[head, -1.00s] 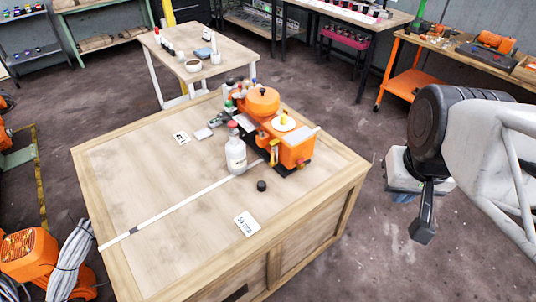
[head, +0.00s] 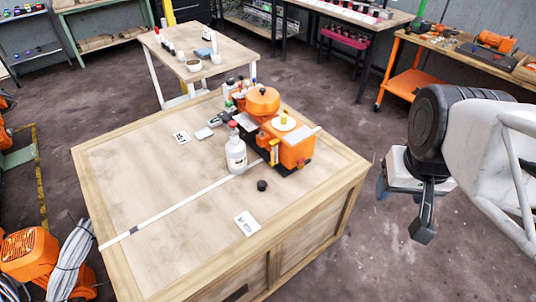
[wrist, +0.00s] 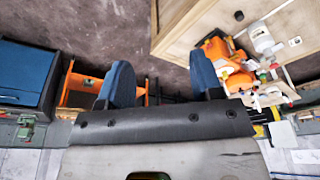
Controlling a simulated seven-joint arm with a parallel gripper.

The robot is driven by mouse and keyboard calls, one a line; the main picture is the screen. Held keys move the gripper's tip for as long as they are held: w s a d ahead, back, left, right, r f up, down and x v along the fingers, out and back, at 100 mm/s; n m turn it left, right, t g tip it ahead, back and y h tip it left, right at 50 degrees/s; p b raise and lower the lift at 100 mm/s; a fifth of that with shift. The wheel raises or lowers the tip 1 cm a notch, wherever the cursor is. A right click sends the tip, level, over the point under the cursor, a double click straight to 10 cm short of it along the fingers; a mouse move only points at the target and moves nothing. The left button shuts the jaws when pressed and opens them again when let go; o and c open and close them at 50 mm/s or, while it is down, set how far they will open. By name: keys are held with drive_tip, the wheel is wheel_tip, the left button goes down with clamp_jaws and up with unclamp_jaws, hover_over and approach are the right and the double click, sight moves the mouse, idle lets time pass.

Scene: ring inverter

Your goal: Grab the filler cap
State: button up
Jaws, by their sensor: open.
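A small black round cap (head: 262,186), which looks like the filler cap, lies on the wooden crate top (head: 190,200), in front of the white bottle and the orange machine (head: 290,145). It also shows in the wrist view as a dark dot (wrist: 239,15). My gripper (head: 402,205) is open and empty, off the right side of the crate and well apart from the cap. In the wrist view its two blue finger pads stand wide apart (wrist: 162,80) with only floor and distant furniture between them.
A white bottle with a red top (head: 236,155) stands beside the machine, close behind the cap. A printed card (head: 246,223) and a white strip (head: 185,203) lie on the crate. The crate's front left top is mostly clear. An orange cart (head: 408,80) stands behind right.

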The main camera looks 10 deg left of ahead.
idle(0.3)
drive_tip(key=w+a+f+m+g+y, duration=0.2)
drive_tip(key=w+a+f+m+y, duration=0.9)
drive_tip(key=w+a+f, duration=0.75)
drive_tip(key=w+a+f+m+t+y, duration=0.2)
drive_tip(key=w+a+f+m+t, duration=0.1)
drive_tip(key=w+a+f+m, duration=0.35)
drive_tip(key=m+t+h, duration=0.1)
drive_tip(key=m+t, duration=0.3)
drive_tip(key=m, duration=0.3)
approach(262, 183)
drive_tip(key=x, duration=0.2)
drive_tip(key=shift+w+a, duration=0.25)
drive_tip(key=shift+a, duration=0.05)
drive_tip(key=shift+x, duration=1.3)
drive_tip(key=shift+a, duration=0.1)
